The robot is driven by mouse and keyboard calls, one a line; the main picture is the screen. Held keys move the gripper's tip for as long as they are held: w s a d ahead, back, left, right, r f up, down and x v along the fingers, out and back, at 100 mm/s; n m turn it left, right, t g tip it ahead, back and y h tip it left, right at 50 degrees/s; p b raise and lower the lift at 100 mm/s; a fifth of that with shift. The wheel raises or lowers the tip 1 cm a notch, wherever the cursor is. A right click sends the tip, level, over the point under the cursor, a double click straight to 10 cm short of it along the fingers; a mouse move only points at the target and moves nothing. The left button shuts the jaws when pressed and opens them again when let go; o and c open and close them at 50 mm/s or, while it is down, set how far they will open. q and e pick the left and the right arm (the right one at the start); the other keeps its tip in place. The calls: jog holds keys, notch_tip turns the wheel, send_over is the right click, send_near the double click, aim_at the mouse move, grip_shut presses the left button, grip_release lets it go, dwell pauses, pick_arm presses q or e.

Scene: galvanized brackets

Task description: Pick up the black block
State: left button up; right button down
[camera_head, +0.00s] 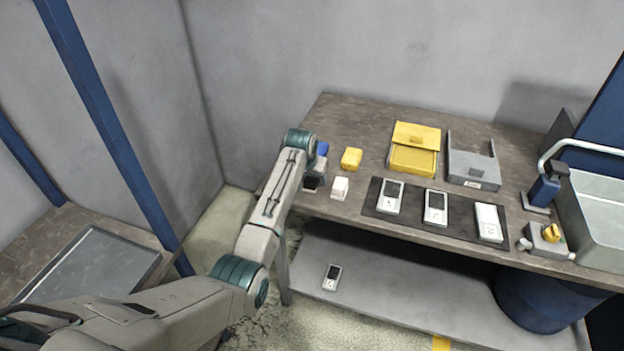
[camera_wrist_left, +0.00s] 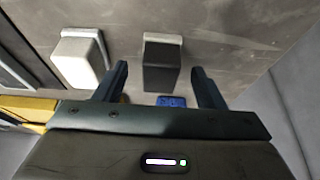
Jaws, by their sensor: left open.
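The black block (camera_wrist_left: 160,65) stands on the bench top in the left wrist view, between the two spread fingers of my left gripper (camera_wrist_left: 160,70). The fingers are open, and a gap shows on both sides of the block. In the head view the black block (camera_head: 312,184) is at the bench's left end, partly covered by my left arm. My left gripper is mostly hidden behind its own wrist there. My right gripper is in neither view.
A white block (camera_head: 340,188) stands close beside the black one. A yellow block (camera_head: 351,158) and a blue block (camera_head: 322,149) are behind. A dark mat (camera_head: 412,218) with several devices, a yellow bin (camera_head: 412,160) and a grey tray (camera_head: 473,168) lie to the right.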

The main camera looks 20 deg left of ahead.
pick_arm(q)
jog(key=shift+x, duration=1.2)
jog(key=shift+c, duration=0.4)
jog(key=c, duration=1)
jog(key=shift+r, duration=0.15)
